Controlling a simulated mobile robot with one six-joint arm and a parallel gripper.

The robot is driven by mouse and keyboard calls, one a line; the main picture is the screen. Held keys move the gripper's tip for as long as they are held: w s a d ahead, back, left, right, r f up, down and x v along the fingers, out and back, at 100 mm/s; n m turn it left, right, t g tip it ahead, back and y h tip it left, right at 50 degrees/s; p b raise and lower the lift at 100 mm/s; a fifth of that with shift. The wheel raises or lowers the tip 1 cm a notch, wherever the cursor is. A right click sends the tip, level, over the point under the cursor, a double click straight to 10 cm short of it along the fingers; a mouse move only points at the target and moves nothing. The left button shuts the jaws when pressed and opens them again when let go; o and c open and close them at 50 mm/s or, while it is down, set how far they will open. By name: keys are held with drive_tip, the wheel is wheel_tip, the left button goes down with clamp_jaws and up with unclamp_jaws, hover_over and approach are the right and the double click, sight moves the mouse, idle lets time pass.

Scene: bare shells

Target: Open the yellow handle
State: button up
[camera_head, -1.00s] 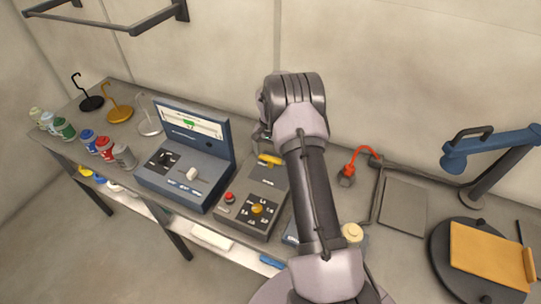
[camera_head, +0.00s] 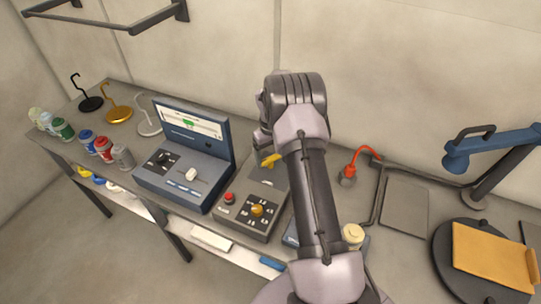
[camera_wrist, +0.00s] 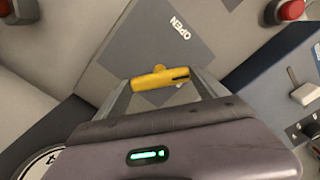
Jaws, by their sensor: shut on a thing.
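The yellow handle (camera_head: 270,161) is on the grey control box (camera_head: 257,205), at the end nearer the wall. In the wrist view the handle (camera_wrist: 158,79) lies crosswise between my two fingers, with a grey panel marked OPEN (camera_wrist: 172,42) just beyond it. My gripper (camera_head: 262,158) is at the handle, its fingers partly hidden by my arm in the head view. In the wrist view my gripper (camera_wrist: 165,82) is shut on the handle, one finger at each end.
Left of the control box stands a blue-grey console (camera_head: 185,180) with a raised screen. A red hooked item (camera_head: 350,172) and a blue lamp-like arm (camera_head: 490,150) stand to the right.

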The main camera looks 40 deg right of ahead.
sight(270, 158)
drive_tip(key=n, duration=0.6)
drive_tip(key=shift+n, duration=0.4)
idle(0.4)
drive_tip(key=o, duration=1.3)
wheel_tip(270, 158, up, 18)
drive_tip(key=p, duration=0.2)
drive_tip(key=shift+f+p, duration=0.25)
drive_tip(key=shift+p, duration=0.15)
drive_tip(key=shift+a, duration=0.1)
